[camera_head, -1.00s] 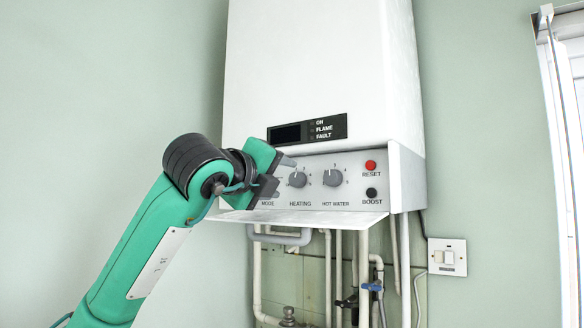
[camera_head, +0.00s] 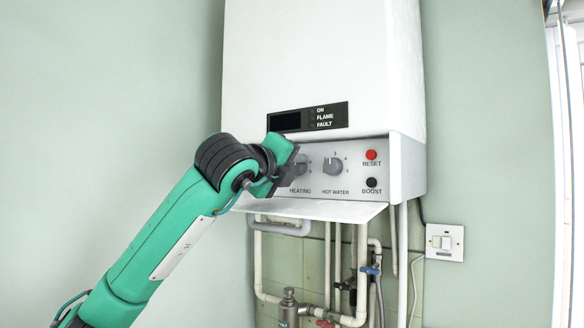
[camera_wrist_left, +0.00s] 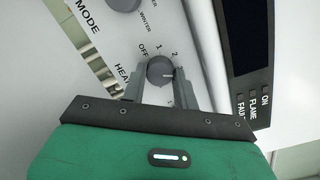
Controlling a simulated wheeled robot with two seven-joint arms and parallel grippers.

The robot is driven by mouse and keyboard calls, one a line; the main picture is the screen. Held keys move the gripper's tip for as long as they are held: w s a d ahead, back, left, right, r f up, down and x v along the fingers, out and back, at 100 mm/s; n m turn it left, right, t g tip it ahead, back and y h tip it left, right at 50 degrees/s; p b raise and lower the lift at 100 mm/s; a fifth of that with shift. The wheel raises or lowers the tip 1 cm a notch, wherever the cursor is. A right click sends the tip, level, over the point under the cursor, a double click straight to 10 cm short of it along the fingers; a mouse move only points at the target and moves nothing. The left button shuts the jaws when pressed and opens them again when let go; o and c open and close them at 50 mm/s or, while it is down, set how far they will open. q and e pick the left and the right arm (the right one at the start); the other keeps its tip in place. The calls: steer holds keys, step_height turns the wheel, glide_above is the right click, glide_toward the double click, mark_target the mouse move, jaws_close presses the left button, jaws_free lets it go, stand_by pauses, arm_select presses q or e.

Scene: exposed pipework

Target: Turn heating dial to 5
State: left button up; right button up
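The grey heating dial (camera_head: 302,165) is on the boiler's control panel, partly hidden by my left gripper (camera_head: 289,168) in the head view. In the left wrist view the heating dial (camera_wrist_left: 160,70) sits between the two fingers of my left gripper (camera_wrist_left: 161,80). The fingers are apart, one on each side of the dial, very near it; I cannot tell if they touch it. A pale pointer line on the dial points toward the right of that view. The marks OFF, 1 and 2 show around it; the higher numbers are not clear. My right gripper is in neither view.
The hot water dial (camera_head: 333,166) is just right of the heating dial. The red reset button (camera_head: 371,155) and black boost button (camera_head: 372,182) are further right. In the wrist view the mode dial (camera_wrist_left: 124,3) is nearby. An open flap (camera_head: 320,209) juts out below the panel.

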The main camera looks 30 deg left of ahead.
arm_select(q)
steer(key=shift+f+m+b, duration=0.25)
steer(key=shift+m+b, duration=0.25)
steer(key=shift+b, duration=0.35)
steer(key=m+b, duration=0.3)
steer(key=b, duration=0.1)
steer(key=shift+f, duration=0.15)
steer(key=m+b, duration=0.3)
steer(key=m, duration=0.1)
steer(key=shift+m+t+h, duration=0.4)
steer(key=m, duration=0.2)
steer(key=m+b, duration=0.1)
steer(key=m, duration=0.1)
steer(key=shift+a+r+m+b, duration=0.2)
steer(key=shift+m+b, duration=0.1)
steer(key=shift+m, duration=0.1)
steer(key=m+h, duration=0.1)
steer(key=m, duration=0.4)
steer(key=shift+m, duration=0.4)
steer(key=o, duration=1)
